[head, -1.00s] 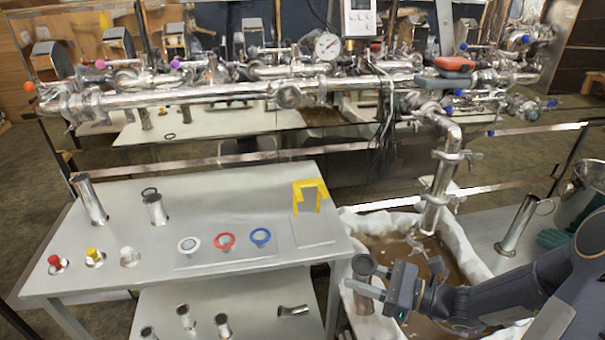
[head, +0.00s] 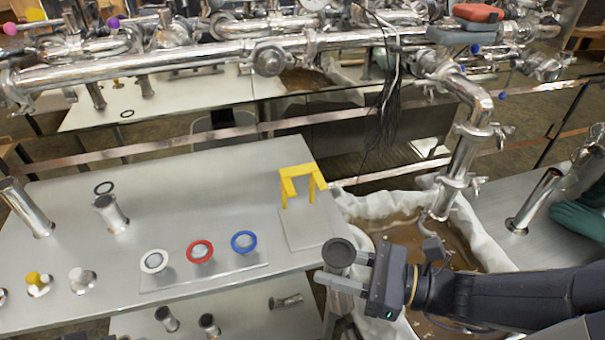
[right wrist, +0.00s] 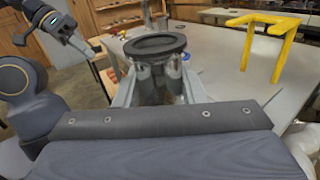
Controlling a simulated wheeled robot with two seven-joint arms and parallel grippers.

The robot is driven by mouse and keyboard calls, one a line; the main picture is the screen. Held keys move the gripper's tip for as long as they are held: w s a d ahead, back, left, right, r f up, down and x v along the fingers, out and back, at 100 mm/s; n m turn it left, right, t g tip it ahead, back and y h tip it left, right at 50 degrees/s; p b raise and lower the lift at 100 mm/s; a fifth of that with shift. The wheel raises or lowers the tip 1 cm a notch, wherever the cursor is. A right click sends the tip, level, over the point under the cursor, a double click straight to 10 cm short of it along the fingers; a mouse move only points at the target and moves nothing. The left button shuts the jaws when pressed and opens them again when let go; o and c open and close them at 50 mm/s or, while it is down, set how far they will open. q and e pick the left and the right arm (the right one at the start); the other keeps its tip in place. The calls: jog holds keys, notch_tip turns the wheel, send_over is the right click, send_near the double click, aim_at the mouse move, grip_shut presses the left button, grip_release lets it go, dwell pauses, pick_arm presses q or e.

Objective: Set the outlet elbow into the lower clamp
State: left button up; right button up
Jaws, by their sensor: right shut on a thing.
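My right gripper (head: 350,275) is shut on a flanged steel pipe piece (head: 338,255) with a dark round top. It is held upright beside the front right table corner. In the right wrist view the dark flange ring (right wrist: 155,45) sits above the fingers; I cannot tell whether the piece bends below. The lower clamp (head: 456,181) is around the vertical outlet pipe (head: 464,155), right of and beyond my gripper, well apart from the held piece. My left gripper (right wrist: 58,30) shows small in the right wrist view; its jaws are unclear.
A yellow stand (head: 303,185) and white, red and blue rings (head: 200,250) are on the left table (head: 240,170). A cloth-lined basin (head: 480,240) of brown liquid lies under the outlet. A steel tube (head: 535,200) stands on the right table. A bent pipe (head: 286,302) lies on the lower shelf.

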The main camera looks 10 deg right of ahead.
jog(key=w, duration=1.3)
jog(key=shift+w+a+b, duration=0.2)
jog(key=shift+w+b, duration=0.05)
jog(key=shift+b, duration=0.05)
jog(key=w, duration=0.3)
jog(key=shift+w+a, duration=0.1)
jog(key=shift+w, duration=0.25)
jog(key=shift+w+p, duration=0.3)
jog(key=shift+w, duration=0.15)
jog(key=shift+f, duration=0.15)
jog(key=shift+f, duration=0.15)
jog(key=o, duration=1.1)
jog(key=shift+c, duration=0.2)
